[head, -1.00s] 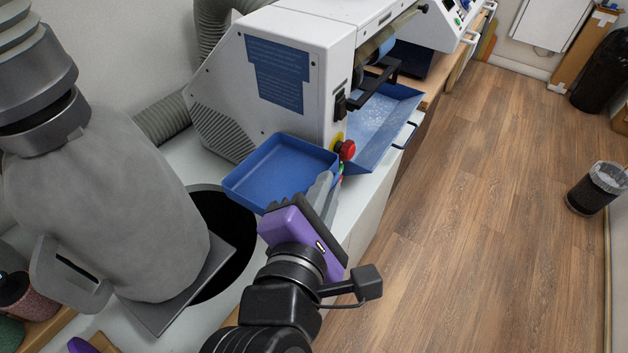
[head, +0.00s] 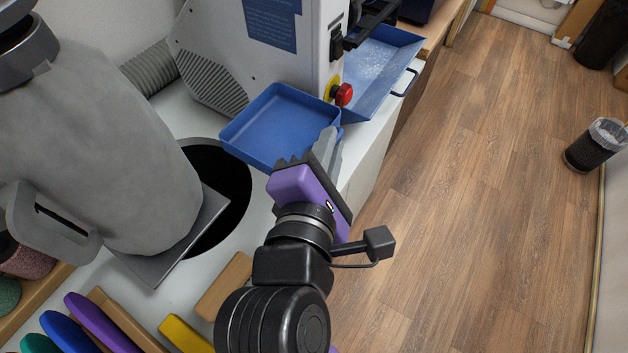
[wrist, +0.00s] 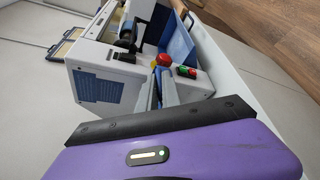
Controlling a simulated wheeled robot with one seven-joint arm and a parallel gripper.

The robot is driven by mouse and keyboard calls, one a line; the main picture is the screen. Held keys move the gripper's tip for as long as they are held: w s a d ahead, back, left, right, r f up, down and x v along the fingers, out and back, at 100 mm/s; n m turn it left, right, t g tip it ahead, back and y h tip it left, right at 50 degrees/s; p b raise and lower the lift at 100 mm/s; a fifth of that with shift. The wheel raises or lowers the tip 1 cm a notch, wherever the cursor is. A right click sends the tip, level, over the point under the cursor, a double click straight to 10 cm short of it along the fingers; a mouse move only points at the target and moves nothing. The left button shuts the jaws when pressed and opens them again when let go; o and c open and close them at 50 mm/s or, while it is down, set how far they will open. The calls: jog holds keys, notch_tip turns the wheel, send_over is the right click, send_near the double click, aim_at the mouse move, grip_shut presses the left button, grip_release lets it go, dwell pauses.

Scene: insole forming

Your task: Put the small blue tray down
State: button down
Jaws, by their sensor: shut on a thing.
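The small blue tray (head: 277,128) is a shallow, empty square tray, seen in the head view in front of the white machine. My purple gripper (head: 328,150) is at the tray's near right corner and shut on it; its fingertips are partly hidden behind the gripper body. The tray looks roughly level, over or near the white bench top; I cannot tell whether it touches the bench. In the wrist view a narrow blue strip of the tray (wrist: 155,93) shows beyond the purple gripper body.
A white machine (head: 290,70) with a red button (head: 343,95) stands just behind the tray. A larger blue tray (head: 378,75) is at its right. Coloured pieces (head: 100,322) sit at the near left.

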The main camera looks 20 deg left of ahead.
notch_tip(320, 180, down, 19)
jog(key=b, duration=0.2)
jog(key=shift+b, duration=0.3)
jog(key=c, duration=1.5)
grip_release()
jog(key=shift+f, duration=0.15)
jog(key=shift+c, duration=0.2)
jog(key=shift+s, duration=0.1)
jog(key=v, duration=1.2)
jog(key=shift+b, duration=0.35)
